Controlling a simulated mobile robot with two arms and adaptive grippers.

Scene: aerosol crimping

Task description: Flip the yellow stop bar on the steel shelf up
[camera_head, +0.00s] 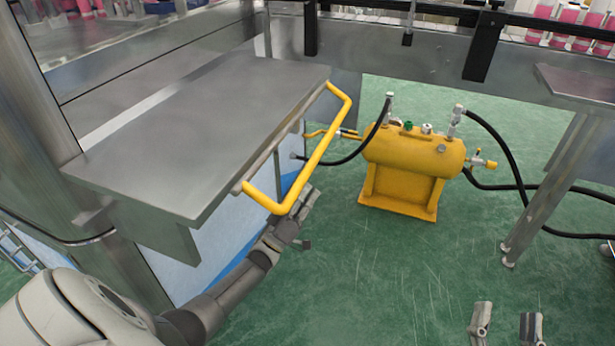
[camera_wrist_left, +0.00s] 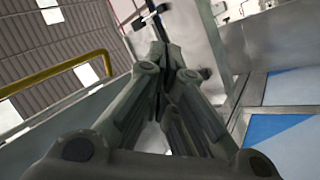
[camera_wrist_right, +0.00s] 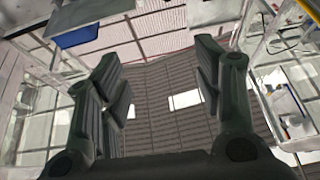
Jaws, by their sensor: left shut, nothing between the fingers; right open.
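The yellow stop bar (camera_head: 318,158) is a U-shaped tube on the right edge of the steel shelf (camera_head: 200,125). It juts out from that edge and slopes slightly down, below the shelf top. My left gripper (camera_head: 304,204) is shut and empty, just beside and below the bar's near corner; I cannot tell whether it touches the bar. In the left wrist view the bar (camera_wrist_left: 55,72) crosses left of the shut fingers (camera_wrist_left: 170,62). My right gripper (camera_head: 506,322) is open and empty, low at the right over the green floor. Its spread fingers (camera_wrist_right: 160,90) show in the right wrist view.
A yellow tank (camera_head: 414,155) with black hoses stands on the floor beyond the bar. A steel post (camera_head: 550,200) and another shelf (camera_head: 580,82) are at the right. A steel column (camera_head: 55,140) is at the left. The floor between the grippers is clear.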

